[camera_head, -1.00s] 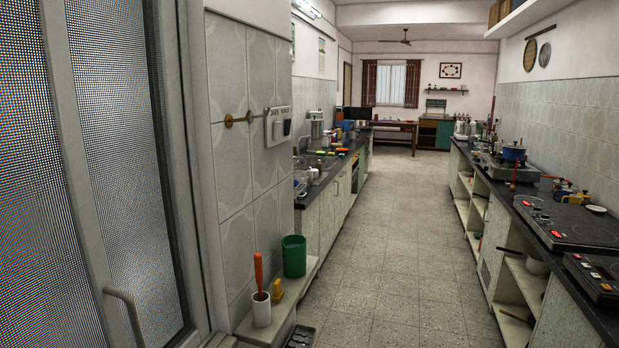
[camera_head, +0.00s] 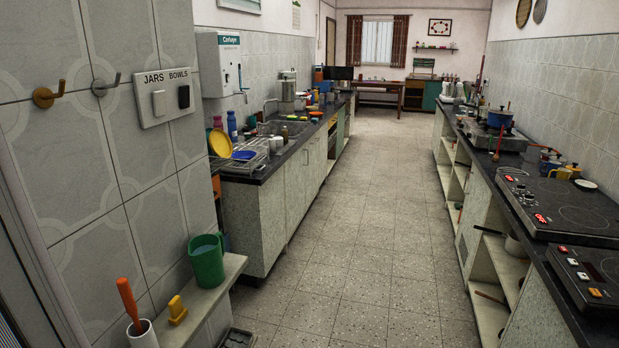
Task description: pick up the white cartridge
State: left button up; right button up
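I cannot make out a white cartridge for certain in the head view. A white wall unit (camera_head: 221,65) with a teal label hangs above the left counter, and a small spout sticks out at its lower right. Whether a cartridge is inside it cannot be told. Neither of my grippers is in view.
A low ledge (camera_head: 210,290) at left holds a green mug (camera_head: 207,261), a yellow object (camera_head: 177,310) and a white cup (camera_head: 142,337) with an orange-handled tool (camera_head: 130,302). Counters (camera_head: 262,177) and (camera_head: 565,243) flank a clear tiled aisle (camera_head: 360,230).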

aim_at(272, 141)
jog(key=i+l+z, duration=0.2)
jog(key=i+l, duration=0.15)
jog(key=i, duration=0.3)
jog(key=i+l+z, duration=0.2)
jog(key=i, duration=0.5)
jog(key=i+l+z, duration=0.2)
jog(key=i, duration=0.5)
jog(key=i+j+u, duration=0.15)
jog(key=i+u, duration=0.15)
jog(key=i, duration=0.25)
jog(key=i+u, duration=0.25)
jog(key=i, duration=0.3)
jog(key=i+u, duration=0.3)
jog(key=i, duration=0.25)
jog(key=i+l+u, duration=0.3)
jog(key=i, duration=0.25)
